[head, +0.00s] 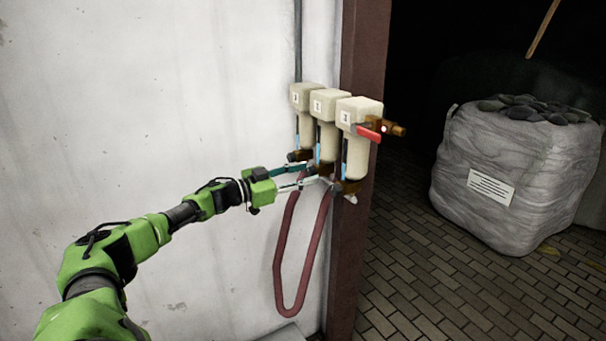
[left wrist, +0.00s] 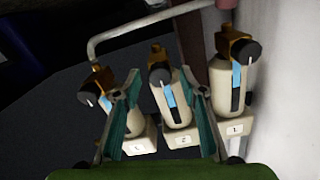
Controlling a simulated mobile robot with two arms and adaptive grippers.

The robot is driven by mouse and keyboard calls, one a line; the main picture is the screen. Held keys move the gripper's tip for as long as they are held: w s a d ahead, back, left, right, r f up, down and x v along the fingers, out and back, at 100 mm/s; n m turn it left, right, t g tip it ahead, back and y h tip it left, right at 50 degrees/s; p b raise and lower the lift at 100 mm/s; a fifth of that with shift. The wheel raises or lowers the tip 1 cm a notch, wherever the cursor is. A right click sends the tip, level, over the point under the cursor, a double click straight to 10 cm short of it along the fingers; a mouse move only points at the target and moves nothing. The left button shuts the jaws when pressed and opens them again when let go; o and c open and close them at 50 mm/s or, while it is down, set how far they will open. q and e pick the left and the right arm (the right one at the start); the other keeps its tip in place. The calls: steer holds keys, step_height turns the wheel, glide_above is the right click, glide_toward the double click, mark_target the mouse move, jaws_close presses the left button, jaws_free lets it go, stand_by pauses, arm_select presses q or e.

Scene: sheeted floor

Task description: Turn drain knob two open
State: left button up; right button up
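Three cream filter units hang in a row on the wall. Drain knob two (left wrist: 161,76) is the black knob with a white mark at the end of the middle unit (left wrist: 176,104), labelled 2. The middle unit (head: 327,136) also shows in the head view, where the fingers partly cover its lower end. My left gripper (head: 314,174) is open below the units. In the left wrist view its teal fingers (left wrist: 159,74) lie on either side of knob two; I cannot tell whether they touch it. My right gripper is not in view.
The neighbouring black knobs (left wrist: 89,96) and (left wrist: 240,49) sit close on both sides. A red-handled valve (head: 370,133) is on the front unit. A reddish hose (head: 279,265) loops below. A brown post (head: 351,240) stands behind; a large grey sack (head: 480,150) is right.

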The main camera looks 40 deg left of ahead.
arm_select(q)
jaws_close()
stand_by(0.3)
steer(key=m+b, duration=0.2)
steer(key=m, duration=0.2)
steer(key=shift+f+m, duration=0.15)
steer(key=shift+m, duration=0.25)
steer(key=m+b, duration=0.2)
steer(key=m, duration=0.1)
steer(key=shift+m+b, duration=0.3)
steer(key=m+b, duration=0.3)
steer(key=m, duration=0.2)
steer(key=shift+b, duration=0.3)
steer(key=shift+m+b, duration=1.2)
steer(key=shift+m, duration=1)
